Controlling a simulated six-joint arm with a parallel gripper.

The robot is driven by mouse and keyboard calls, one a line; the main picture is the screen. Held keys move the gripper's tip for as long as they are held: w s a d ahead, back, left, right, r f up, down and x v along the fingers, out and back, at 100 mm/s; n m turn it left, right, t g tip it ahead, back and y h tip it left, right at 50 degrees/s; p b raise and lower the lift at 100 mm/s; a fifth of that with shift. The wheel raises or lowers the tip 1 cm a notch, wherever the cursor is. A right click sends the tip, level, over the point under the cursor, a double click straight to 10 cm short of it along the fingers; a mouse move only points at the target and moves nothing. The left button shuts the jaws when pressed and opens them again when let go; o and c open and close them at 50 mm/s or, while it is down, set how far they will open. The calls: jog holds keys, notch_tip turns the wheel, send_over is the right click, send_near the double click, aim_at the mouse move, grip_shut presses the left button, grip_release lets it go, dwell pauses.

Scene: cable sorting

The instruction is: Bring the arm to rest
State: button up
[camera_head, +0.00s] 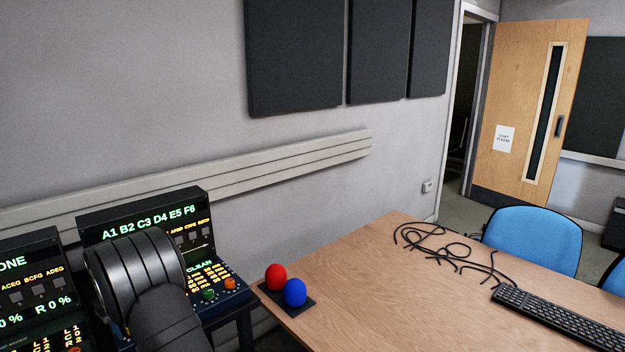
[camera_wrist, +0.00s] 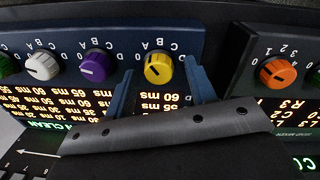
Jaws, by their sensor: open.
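My arm (camera_head: 150,285) shows in the head view as a thick dark link at the lower left, in front of the lit control consoles. The gripper end is hidden in that view. In the wrist view my gripper (camera_wrist: 160,75) is open, with two blue fingers spread on either side of a yellow knob (camera_wrist: 158,68). I cannot tell whether the fingers touch the panel or stop short of it. Nothing is seen held between them.
Purple (camera_wrist: 94,66), white (camera_wrist: 42,66) and orange (camera_wrist: 278,73) knobs flank the yellow one. In the head view, red (camera_head: 275,277) and blue (camera_head: 294,292) balls stand on the wooden table (camera_head: 345,275). Black cables (camera_head: 440,245) and a keyboard (camera_head: 560,320) lie farther right.

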jog(key=r, duration=0.8)
jog(key=shift+s+a+r, duration=0.1)
jog(key=shift+s+r, duration=0.05)
jog(key=shift+s, duration=0.1)
jog(key=o, duration=1.1)
jog(key=w+d+r+n, duration=0.3)
jog(key=r+n, duration=0.2)
jog(key=n, duration=0.3)
jog(key=w+d+r+n, duration=0.3)
jog(key=r+n, duration=0.3)
jog(key=n, duration=0.1)
jog(key=shift+g, duration=0.3)
notch_tip(320, 180, down, 10)
jog(key=shift+s+a+f, duration=0.15)
jog(key=shift+f, duration=0.05)
notch_tip(320, 180, up, 10)
jog(key=shift+r, duration=0.1)
